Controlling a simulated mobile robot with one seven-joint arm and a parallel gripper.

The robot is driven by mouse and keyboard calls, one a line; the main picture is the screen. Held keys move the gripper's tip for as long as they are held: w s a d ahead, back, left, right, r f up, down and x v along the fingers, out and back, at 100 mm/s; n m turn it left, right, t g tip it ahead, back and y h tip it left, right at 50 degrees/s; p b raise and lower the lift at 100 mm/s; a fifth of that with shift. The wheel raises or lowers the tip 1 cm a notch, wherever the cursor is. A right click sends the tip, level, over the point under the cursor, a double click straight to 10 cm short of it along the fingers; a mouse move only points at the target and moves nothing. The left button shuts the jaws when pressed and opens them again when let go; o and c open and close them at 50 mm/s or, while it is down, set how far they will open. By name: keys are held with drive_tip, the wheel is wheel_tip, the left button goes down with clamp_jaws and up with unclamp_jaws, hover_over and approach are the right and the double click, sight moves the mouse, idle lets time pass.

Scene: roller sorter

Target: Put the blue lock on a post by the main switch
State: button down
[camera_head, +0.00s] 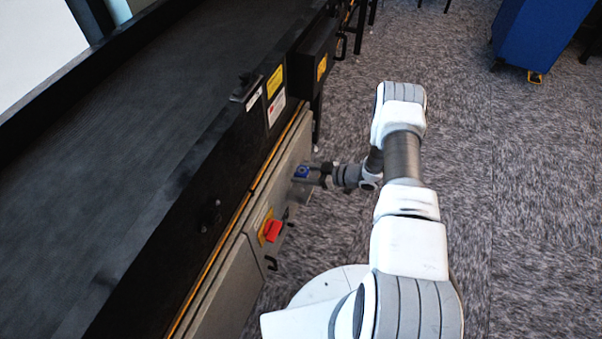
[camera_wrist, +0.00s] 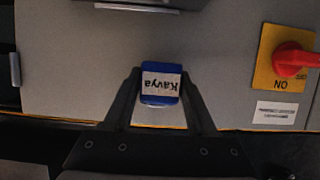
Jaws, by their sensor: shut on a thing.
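The blue lock (camera_head: 301,171) is held in front of the grey cabinet panel. In the wrist view the lock (camera_wrist: 160,97) has a white label reading "Kavya" upside down. My gripper (camera_head: 314,173) is shut on it, with one finger on each side in the wrist view (camera_wrist: 160,92). The main switch (camera_head: 272,231) is a red knob on a yellow plate. In the wrist view the switch (camera_wrist: 290,60) lies right of the lock, with "ON" on its plate. A small dark part (camera_head: 285,213) sits beside the switch; I cannot tell if it is a post.
The black conveyor (camera_head: 130,130) runs above the grey cabinet (camera_head: 225,295). A dark handle (camera_head: 271,264) sticks out below the switch. A blue bin (camera_head: 540,35) stands far right on open carpet. A white label (camera_wrist: 275,113) is below the switch.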

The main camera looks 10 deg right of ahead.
drive_tip(key=shift+f+b, duration=1.15)
drive_tip(key=shift+f, duration=0.85)
drive_tip(key=shift+f+b, duration=0.3)
drive_tip(key=shift+f+b, duration=1)
drive_tip(key=shift+f, duration=0.05)
drive_tip(key=shift+f, duration=0.45)
drive_tip(key=shift+c, duration=0.6)
unclamp_jaws()
drive_tip(key=shift+d, duration=0.1)
drive_tip(key=p+v, duration=0.4)
drive_tip(key=v, duration=1.3)
drive_tip(key=shift+s+d+r, duration=0.1)
drive_tip(key=shift+d, duration=0.05)
